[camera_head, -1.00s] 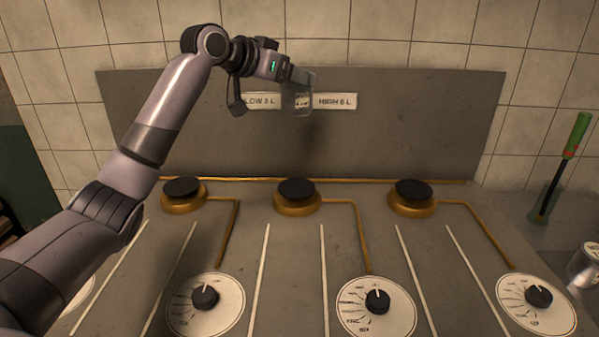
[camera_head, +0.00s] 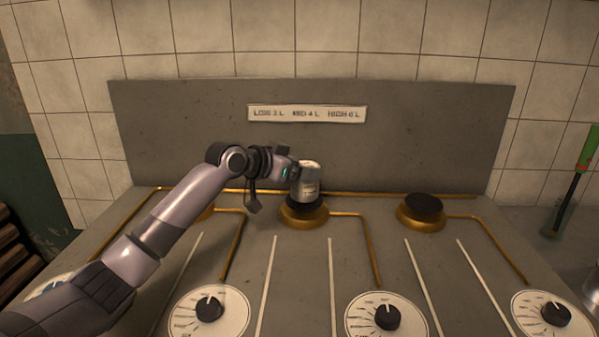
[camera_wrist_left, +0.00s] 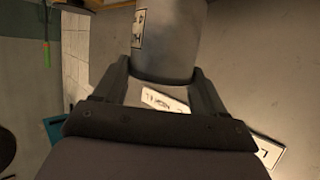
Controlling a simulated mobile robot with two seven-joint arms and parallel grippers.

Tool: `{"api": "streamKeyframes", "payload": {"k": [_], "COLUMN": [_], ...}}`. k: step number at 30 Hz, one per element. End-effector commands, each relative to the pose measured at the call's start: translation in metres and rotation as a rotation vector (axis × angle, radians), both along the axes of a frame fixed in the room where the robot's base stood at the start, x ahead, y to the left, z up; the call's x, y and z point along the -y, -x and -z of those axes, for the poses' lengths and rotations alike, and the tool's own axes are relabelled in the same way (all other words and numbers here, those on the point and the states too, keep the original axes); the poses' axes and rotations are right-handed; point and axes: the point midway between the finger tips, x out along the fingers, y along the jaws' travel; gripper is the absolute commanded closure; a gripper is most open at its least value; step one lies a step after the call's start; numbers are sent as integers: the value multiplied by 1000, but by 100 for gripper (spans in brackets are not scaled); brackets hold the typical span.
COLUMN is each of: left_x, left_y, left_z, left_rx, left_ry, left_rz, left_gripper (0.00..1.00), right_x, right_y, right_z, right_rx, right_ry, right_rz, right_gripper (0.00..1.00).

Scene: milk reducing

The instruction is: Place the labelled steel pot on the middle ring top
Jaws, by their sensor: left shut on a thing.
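The steel pot (camera_head: 308,184) is a small grey cylinder with a label, upright at the middle ring (camera_head: 304,217), a brass burner with a black top. The pot hides most of that black top; I cannot tell whether its base touches it. My left gripper (camera_head: 296,176) reaches in from the left and is shut on the pot near its upper part. In the left wrist view the pot (camera_wrist_left: 168,45) sits between the two fingers (camera_wrist_left: 165,88), its label at the left side. My right gripper is not in view.
The right ring (camera_head: 421,212) is empty; the left ring (camera_head: 197,208) is mostly behind my arm. Brass pipes run along the stove top towards dials (camera_head: 386,316) at the front. A back panel with a sign (camera_head: 307,113) stands behind. A green-handled tool (camera_head: 584,160) is far right.

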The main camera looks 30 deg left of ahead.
Motion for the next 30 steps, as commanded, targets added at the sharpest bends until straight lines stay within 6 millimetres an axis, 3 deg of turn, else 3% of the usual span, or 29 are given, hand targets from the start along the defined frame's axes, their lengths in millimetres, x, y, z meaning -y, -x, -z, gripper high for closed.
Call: {"api": "streamKeyframes", "payload": {"k": [11, 12, 14, 15, 25, 30], "left_x": [0, 0, 0, 0, 0, -6], "left_y": [0, 0, 0, 0, 0, 13], "left_z": [8, 11, 10, 10, 7, 2], "left_rx": [4, 1, 1, 1, 2, 2], "left_ry": [1, 0, 0, 0, 1, -1], "left_rz": [0, 0, 0, 0, 0, -1], "left_gripper": [68, 26, 6, 3, 3, 3], "right_x": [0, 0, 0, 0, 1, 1], "right_y": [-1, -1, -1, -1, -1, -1], "right_z": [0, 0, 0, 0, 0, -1], "right_rx": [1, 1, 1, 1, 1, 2], "right_ry": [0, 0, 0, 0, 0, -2], "right_rz": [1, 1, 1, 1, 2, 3], "right_gripper": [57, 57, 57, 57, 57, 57]}}
